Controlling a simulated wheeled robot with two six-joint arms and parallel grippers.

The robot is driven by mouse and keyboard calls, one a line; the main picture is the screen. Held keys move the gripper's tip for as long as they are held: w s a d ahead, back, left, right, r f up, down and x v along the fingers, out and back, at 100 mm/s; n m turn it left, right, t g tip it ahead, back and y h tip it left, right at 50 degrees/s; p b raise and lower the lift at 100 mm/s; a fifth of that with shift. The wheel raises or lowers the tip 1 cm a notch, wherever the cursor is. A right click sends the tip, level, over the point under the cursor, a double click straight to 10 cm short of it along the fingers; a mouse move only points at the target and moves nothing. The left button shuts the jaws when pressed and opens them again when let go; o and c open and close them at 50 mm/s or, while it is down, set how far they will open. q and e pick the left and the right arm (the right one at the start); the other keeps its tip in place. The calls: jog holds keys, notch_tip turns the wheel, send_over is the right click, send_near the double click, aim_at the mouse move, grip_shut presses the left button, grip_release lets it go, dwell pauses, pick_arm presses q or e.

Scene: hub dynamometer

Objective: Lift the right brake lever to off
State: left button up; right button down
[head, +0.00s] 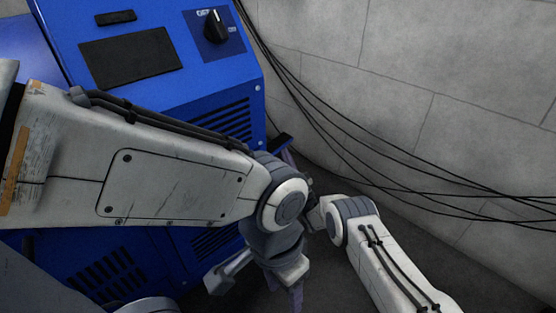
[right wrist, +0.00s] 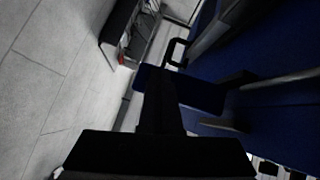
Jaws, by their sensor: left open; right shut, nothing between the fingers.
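The blue dynamometer cabinet (head: 225,75) fills the upper left of the head view. A short black piece (head: 283,140) sticks out at its right side; I cannot tell whether it is the right brake lever. My right gripper (head: 312,207) is low beside the cabinet, partly hidden by my left wrist. In the right wrist view my right gripper (right wrist: 160,95) is dark, shut and empty, in front of blue panels. A black loop-shaped handle (right wrist: 176,52) shows just beyond it, apparently apart from it. My left gripper (head: 258,289) is open and empty, pointing down in front of the cabinet.
A black rotary switch (head: 216,27) and a dark screen (head: 131,57) are on the cabinet's top panel. Black cables (head: 350,150) hang along the grey wall (head: 450,75). My left arm crosses the cabinet front. A dark frame or shelf (right wrist: 135,35) stands on the pale tiled floor (right wrist: 50,60).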

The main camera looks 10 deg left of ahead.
jog(key=shift+f, duration=0.1)
dwell(0.3)
notch_tip(320, 180, down, 6)
jog(key=s+a+b, duration=0.1)
jog(key=s+b, duration=0.1)
jog(key=b, duration=0.2)
jog(key=shift+s+a+f, duration=0.2)
jog(key=shift+s+a, duration=0.05)
jog(key=shift+a, duration=0.1)
dwell(0.3)
jog(key=f, duration=0.1)
jog(key=s+f, duration=0.1)
jog(key=f, duration=0.1)
jog(key=a+f+b, duration=0.1)
jog(key=shift+s+a+f, duration=0.1)
jog(key=shift+s+f, duration=0.1)
jog(key=shift+s, duration=0.2)
dwell(0.4)
